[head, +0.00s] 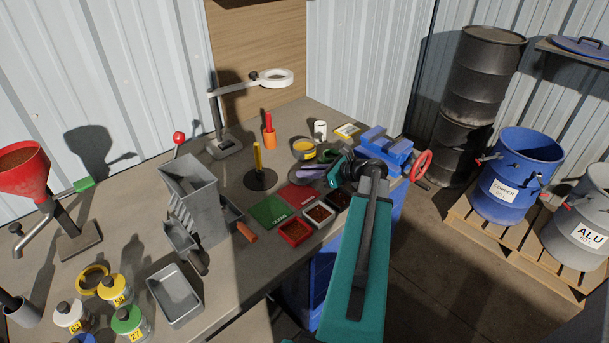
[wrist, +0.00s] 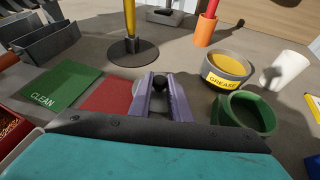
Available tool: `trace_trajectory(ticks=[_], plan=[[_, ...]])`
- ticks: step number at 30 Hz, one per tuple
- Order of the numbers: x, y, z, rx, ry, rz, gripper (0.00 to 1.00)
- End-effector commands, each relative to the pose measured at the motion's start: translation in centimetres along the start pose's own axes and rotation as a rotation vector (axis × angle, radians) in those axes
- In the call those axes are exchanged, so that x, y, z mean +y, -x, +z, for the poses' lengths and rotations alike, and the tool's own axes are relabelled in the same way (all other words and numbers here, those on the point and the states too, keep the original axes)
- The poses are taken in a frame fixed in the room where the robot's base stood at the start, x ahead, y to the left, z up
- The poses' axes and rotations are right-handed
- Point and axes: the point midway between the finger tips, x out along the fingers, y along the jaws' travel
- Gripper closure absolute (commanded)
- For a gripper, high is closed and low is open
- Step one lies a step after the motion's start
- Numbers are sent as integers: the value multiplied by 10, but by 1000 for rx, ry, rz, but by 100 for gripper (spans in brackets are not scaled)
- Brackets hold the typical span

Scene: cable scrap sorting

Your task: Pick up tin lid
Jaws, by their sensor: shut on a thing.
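My gripper (wrist: 157,88) has its two purple fingers closed around a dark round knob, which I take for the handle of the tin lid (wrist: 159,83). The grease tin (wrist: 226,70), grey with a yellow label, stands open to the right of the fingers, showing yellow contents. It also shows in the head view (head: 304,151).
A green round cup (wrist: 246,112) stands close right of my gripper. A yellow rod on a dark round base (wrist: 130,51) stands beyond it. The green CLEAN mat (wrist: 61,86) and red mat (wrist: 107,96) lie left. A white cup (wrist: 286,70) stands far right.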

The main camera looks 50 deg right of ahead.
Motion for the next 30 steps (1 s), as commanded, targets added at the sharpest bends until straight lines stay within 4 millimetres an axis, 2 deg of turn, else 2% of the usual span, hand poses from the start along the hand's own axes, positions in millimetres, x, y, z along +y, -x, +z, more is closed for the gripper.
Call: trace_trajectory(ticks=[10,19,30], plan=[[1,4,9,0,1,0,100],[2,13,32,-1,3,0,100],[-6,75,12,-1,0,-4,100]])
